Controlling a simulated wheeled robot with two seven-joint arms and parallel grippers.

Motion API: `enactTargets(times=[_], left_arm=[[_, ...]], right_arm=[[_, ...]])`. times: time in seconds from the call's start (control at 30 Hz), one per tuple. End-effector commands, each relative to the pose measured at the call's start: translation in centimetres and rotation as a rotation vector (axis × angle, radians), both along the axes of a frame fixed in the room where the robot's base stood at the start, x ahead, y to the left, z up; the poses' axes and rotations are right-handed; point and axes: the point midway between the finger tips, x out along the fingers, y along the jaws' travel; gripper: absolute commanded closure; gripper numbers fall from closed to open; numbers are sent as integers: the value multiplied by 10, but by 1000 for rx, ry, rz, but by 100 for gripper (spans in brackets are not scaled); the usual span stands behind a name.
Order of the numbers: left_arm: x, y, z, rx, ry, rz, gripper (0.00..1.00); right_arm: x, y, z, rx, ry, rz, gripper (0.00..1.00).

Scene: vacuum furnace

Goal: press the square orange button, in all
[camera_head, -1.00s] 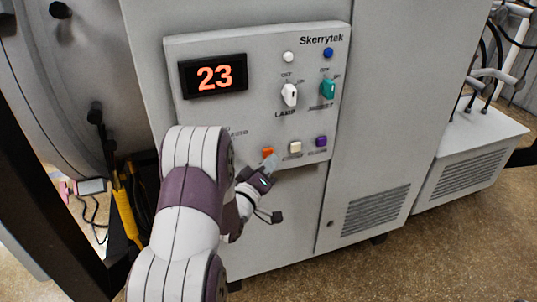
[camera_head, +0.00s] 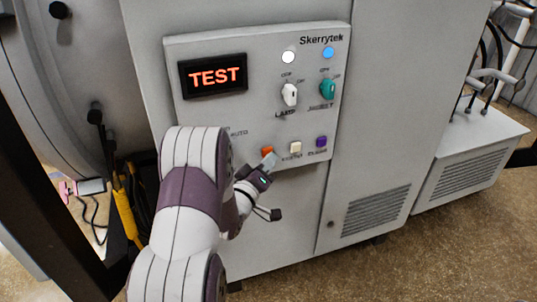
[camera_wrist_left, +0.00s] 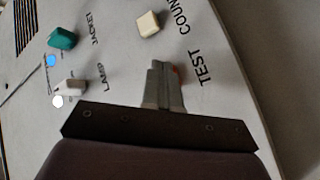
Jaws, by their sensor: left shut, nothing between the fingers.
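The square orange button (camera_head: 267,152) sits low on the grey control panel, left of a cream button. My left gripper (camera_head: 270,158) is shut and empty, with its fingertips at the orange button and covering part of it. In the left wrist view the shut fingers (camera_wrist_left: 160,68) reach the panel beside the TEST label, and only a sliver of the orange button (camera_wrist_left: 176,72) shows behind them. The display (camera_head: 214,75) reads TEST in red. My right gripper is not in view.
A cream button (camera_head: 295,147) and a purple button (camera_head: 321,142) sit to the right of the orange one. Above are a white knob (camera_head: 290,95), a teal knob (camera_head: 328,90), a lit white lamp (camera_head: 288,57) and a lit blue lamp (camera_head: 329,53).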

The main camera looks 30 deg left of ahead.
Motion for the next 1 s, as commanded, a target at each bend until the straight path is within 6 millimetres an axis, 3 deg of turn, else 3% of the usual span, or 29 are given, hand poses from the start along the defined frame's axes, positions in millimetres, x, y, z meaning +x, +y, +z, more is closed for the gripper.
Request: enactTargets(times=[0.67, 1.0], left_arm=[[-11, -13, 0, 0, 0, 0, 100], [-31, -37, 0, 0, 0, -1, 100]], right_arm=[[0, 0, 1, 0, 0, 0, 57], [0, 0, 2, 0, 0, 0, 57]])
